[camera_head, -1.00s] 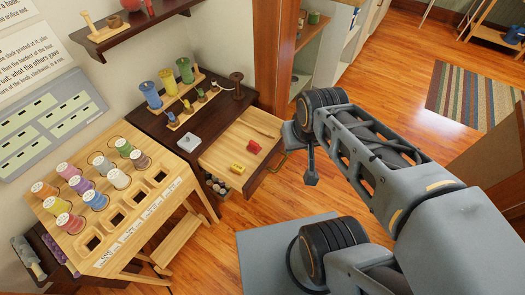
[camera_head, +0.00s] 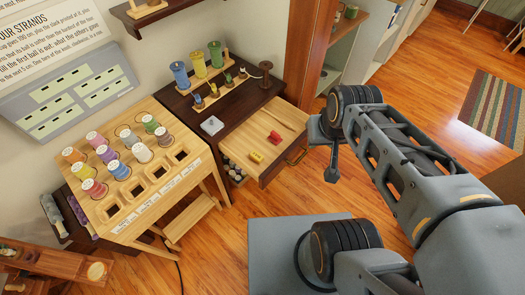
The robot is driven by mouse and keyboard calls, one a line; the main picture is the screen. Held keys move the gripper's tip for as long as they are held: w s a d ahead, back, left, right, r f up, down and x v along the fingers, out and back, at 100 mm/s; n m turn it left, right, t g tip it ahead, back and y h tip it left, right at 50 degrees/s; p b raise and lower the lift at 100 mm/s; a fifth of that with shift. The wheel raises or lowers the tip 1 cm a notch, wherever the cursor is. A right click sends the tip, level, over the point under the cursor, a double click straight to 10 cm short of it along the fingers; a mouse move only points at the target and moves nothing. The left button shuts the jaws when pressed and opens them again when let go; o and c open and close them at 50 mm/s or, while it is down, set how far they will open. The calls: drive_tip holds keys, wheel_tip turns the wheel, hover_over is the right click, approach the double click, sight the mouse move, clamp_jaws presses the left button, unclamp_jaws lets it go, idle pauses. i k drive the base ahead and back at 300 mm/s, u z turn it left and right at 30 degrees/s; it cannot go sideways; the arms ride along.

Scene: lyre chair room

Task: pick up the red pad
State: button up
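The red pad (camera_head: 275,137) is a small red block in the open light-wood drawer (camera_head: 270,118) of the dark table. A small yellow piece (camera_head: 256,157) lies next to it, nearer the drawer's front left. My gripper (camera_head: 331,172) hangs at the end of the arm, to the right of the drawer and apart from the pad. It is small and seen from the side, so I cannot tell whether its fingers are open or shut. Nothing shows in it.
The dark table (camera_head: 190,107) holds large spools, small spools and a pale block (camera_head: 212,126). A light-wood spool stand (camera_head: 130,200) is at left, with a small shelf (camera_head: 60,262) below it. A brown cabinet post (camera_head: 306,50) rises behind the drawer. Wood floor (camera_head: 215,260) is open in front.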

sight(274, 137)
drive_tip(key=z, duration=0.05)
drive_tip(key=i, duration=0.4)
drive_tip(key=u, duration=0.75)
